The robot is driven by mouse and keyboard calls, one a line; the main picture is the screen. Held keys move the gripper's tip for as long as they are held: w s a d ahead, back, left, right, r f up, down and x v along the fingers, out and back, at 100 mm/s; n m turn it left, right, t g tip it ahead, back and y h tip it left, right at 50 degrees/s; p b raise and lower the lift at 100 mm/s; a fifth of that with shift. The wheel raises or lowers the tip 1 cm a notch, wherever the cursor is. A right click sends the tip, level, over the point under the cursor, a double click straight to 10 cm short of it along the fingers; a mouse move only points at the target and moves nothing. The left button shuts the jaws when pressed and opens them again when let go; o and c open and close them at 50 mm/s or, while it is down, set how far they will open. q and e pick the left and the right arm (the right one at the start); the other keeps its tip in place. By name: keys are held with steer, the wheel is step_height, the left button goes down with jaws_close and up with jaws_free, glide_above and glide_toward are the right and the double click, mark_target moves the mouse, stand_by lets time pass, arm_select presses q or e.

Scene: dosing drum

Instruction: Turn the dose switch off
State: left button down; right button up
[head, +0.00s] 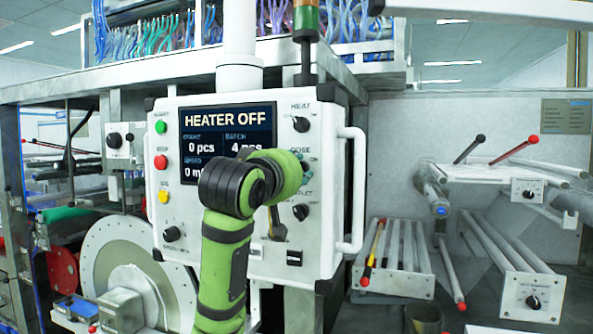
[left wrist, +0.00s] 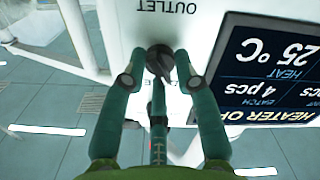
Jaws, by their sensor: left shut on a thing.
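The dose switch is a black round knob (left wrist: 158,60) on the white panel, between the heat knob (head: 300,124) and the outlet knob (head: 300,212). In the left wrist view, the panel looks upside down, with the OUTLET label above the knob. My left gripper (left wrist: 160,77) is shut on the knob, its green fingers on either side. In the head view, my green arm and left gripper (head: 301,169) hide most of the knob under the DOSE label. Which way its pointer faces I cannot tell. My right gripper is not in view.
The screen (head: 228,125) reads HEATER OFF and 0 pcs. A white handle bar (head: 358,190) stands out at the panel's right edge. Green, red and yellow buttons (head: 161,162) line its left side. A signal lamp (head: 306,20) stands above. Racks with rods are at the right.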

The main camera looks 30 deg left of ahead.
arm_select(q)
steer(key=c, duration=1.2)
jaws_free()
steer(key=shift+s+a+r, duration=0.15)
steer(key=shift+r, duration=0.2)
steer(key=shift+o, duration=1.2)
steer(key=shift+f, duration=0.15)
steer(key=v, duration=1.2)
steer(key=shift+a, duration=0.15)
steer(key=shift+f, duration=0.1)
